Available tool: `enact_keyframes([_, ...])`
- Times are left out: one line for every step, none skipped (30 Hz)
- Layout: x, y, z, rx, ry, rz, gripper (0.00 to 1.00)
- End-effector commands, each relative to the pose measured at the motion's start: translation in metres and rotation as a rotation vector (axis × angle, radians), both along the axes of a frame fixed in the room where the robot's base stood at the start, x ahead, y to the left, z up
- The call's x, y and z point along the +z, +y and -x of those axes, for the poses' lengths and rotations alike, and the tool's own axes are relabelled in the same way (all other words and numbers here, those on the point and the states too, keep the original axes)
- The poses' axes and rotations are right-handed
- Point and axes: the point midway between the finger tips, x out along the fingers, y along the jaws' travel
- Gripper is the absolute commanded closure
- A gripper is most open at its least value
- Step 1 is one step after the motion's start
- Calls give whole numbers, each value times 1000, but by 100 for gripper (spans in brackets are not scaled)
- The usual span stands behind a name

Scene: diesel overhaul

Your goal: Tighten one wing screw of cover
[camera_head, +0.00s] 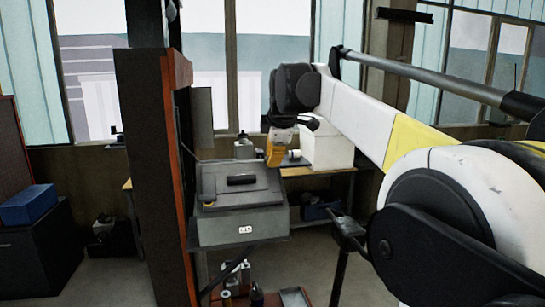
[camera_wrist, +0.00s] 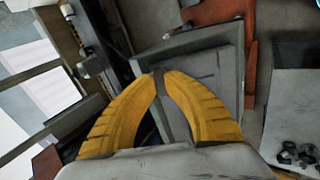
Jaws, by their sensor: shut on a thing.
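My gripper (camera_head: 274,162) points down at the cover's back right corner. In the wrist view its yellow fingers (camera_wrist: 162,74) meet at the tips over the edge of the grey panel. They are shut on a small dark piece (camera_wrist: 158,82), which fits a wing screw; the fingertips hide most of it.
A tall dark cabinet with an orange-red edge (camera_head: 178,130) stands close left of the box. A white box (camera_head: 325,148) stands on the bench behind. A blue box (camera_head: 28,205) is at far left. A dark post with a bracket (camera_head: 346,232) stands at right.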

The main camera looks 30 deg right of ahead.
Motion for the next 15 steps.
enact_keyframes([-1, 0, 0, 0, 2, -1, 100])
enact_keyframes([-1, 0, 0, 1, 2, 0, 100])
enact_keyframes([-1, 0, 0, 2, 2, 0, 100])
enact_keyframes([-1, 0, 0, 2, 2, 0, 100])
enact_keyframes([-1, 0, 0, 1, 2, 0, 100])
enact_keyframes([-1, 0, 0, -8, 0, -6, 100])
enact_keyframes([-1, 0, 0, -23, -3, -17, 100])
enact_keyframes([-1, 0, 0, -47, -8, -35, 100])
enact_keyframes([0, 0, 0, -90, -17, -65, 100])
enact_keyframes([0, 0, 0, -127, -25, -92, 100])
enact_keyframes([0, 0, 0, -163, -31, -118, 100])
enact_keyframes([0, 0, 0, -210, -40, -151, 100])
enact_keyframes([-1, 0, 0, -241, -47, -173, 100])
enact_keyframes([-1, 0, 0, -267, -52, -192, 100])
enact_keyframes([-1, 0, 0, -294, -58, -211, 100])
